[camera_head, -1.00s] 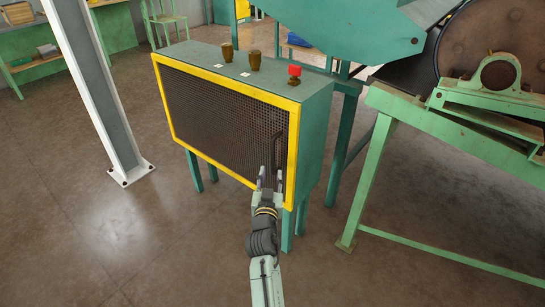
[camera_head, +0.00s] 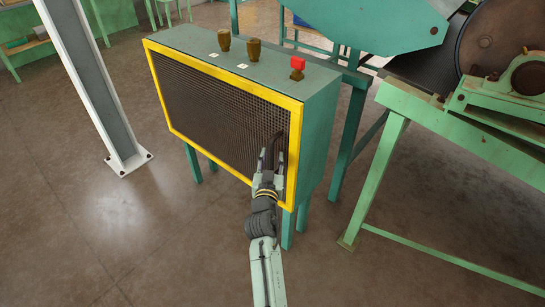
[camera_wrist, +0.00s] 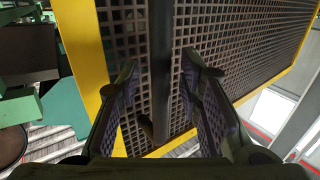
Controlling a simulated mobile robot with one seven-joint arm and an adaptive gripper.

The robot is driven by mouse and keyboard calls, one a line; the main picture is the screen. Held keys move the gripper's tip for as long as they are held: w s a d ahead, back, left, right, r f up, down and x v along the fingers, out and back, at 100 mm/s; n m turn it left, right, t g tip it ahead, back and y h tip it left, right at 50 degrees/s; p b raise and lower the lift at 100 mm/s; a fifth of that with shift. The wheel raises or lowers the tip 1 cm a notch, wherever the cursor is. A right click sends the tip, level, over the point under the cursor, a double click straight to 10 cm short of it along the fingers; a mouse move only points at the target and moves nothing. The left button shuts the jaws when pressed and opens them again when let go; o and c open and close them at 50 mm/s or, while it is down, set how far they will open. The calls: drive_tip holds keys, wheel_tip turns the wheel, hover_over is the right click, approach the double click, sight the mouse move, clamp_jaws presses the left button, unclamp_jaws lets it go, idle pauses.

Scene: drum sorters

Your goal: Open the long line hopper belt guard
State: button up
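The belt guard (camera_head: 215,112) is a dark mesh panel in a yellow frame on the front of a green cabinet, and it looks closed. Its dark vertical bar handle (camera_head: 277,143) is near the right side of the frame. My gripper (camera_head: 272,155) is at the handle's lower part, fingers pointing at the mesh. In the wrist view the handle (camera_wrist: 161,70) stands between my two spread fingers (camera_wrist: 160,92), with gaps on both sides. The gripper is open. My fingers hide part of the handle in the head view.
Two brown knobs (camera_head: 224,40) and a red button (camera_head: 297,64) sit on the cabinet top. A white column (camera_head: 88,80) stands left. A green machine frame (camera_head: 385,150) stands right. The floor before the cabinet is clear.

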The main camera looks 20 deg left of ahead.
drive_tip(key=shift+c, duration=0.4)
clamp_jaws()
idle(0.4)
